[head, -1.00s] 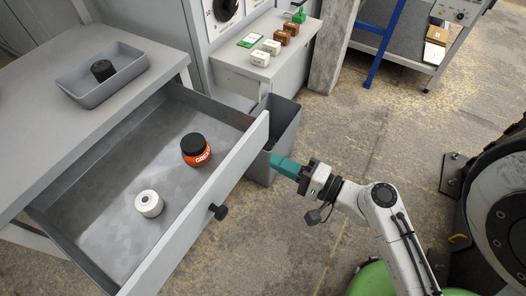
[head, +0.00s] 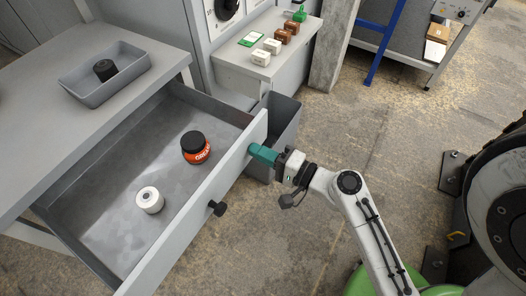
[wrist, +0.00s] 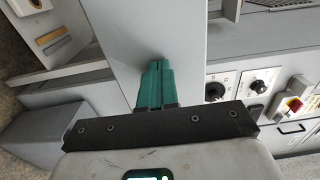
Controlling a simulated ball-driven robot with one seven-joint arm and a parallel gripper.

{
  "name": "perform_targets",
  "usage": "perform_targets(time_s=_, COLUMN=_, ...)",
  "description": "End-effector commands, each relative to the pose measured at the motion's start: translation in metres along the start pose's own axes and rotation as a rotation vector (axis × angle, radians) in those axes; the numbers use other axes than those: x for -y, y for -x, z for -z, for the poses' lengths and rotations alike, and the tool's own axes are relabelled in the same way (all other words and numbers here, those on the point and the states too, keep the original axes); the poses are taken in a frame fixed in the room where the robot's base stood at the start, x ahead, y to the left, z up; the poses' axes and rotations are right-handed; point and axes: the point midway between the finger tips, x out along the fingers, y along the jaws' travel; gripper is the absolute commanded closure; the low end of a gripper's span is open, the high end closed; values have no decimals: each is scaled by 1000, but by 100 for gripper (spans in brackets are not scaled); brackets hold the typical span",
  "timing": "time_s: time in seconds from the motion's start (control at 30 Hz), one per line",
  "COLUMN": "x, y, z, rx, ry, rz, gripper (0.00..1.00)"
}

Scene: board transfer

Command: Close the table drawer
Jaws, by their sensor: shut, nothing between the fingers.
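The table drawer (head: 100,190) is pulled out from the grey table (head: 30,130). Its front panel (head: 190,218) has a dark round knob (head: 217,208) near the middle. An orange jar with a black lid (head: 195,148) and a white roll-shaped item (head: 149,200) stand inside. My gripper (head: 256,152) is shut and empty, its teal fingertips at the outer face of the front panel near its far right end. In the wrist view the shut fingers (wrist: 156,85) meet the pale panel (wrist: 160,30); whether they press on it is hard to tell.
A grey bin (head: 283,125) stands on the floor just behind my gripper. A side cabinet (head: 265,70) holds several small boxes.

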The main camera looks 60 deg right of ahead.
Motion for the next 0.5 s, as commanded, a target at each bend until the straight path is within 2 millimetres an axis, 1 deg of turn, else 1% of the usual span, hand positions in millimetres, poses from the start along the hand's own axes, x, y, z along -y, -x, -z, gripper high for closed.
perform_targets(time_s=0.17, x=4, y=-28, z=-1, rx=4, ry=1, rz=3, gripper=100)
perform_targets(time_s=0.27, x=5, y=-51, z=-1, rx=6, ry=2, rz=4, gripper=100)
perform_targets(time_s=0.5, x=4, y=-117, z=-1, rx=5, ry=3, rz=3, gripper=100)
